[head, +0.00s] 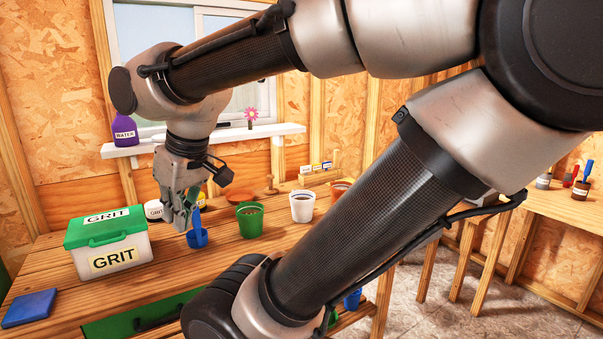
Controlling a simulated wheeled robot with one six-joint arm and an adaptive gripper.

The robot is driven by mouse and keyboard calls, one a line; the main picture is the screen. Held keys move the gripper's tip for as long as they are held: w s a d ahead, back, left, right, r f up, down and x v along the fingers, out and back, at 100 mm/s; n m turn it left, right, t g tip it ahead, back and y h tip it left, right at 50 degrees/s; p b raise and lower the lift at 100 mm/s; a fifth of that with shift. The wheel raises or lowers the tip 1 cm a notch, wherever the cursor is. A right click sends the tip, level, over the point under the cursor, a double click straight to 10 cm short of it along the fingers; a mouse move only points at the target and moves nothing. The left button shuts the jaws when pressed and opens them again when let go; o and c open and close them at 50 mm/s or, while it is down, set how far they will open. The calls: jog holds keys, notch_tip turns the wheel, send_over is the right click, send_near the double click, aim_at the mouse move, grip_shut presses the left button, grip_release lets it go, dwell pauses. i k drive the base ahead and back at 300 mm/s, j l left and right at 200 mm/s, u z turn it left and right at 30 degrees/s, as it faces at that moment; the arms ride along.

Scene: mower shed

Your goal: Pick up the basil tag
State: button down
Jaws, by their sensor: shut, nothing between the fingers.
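Several small tags with coloured bands (316,166) stand in a wooden holder at the back of the bench, below the window. Their lettering is too small to read, so I cannot tell which is the basil tag. My gripper (182,222) points down over the bench, left of the holder and well apart from it. Its fingers are shut and empty. A blue scoop or cup (197,238) shows just right of the fingertips; I cannot tell whether they touch.
A grit box (108,242) with a green lid stands left of my gripper. A green pot (249,220), a white pot (302,206) and a terracotta pot (340,187) stand to the right. A blue pad (30,308) lies front left. My arm covers the bench's right part.

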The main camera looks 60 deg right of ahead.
aim_at(307, 168)
jog(key=z, duration=1.95)
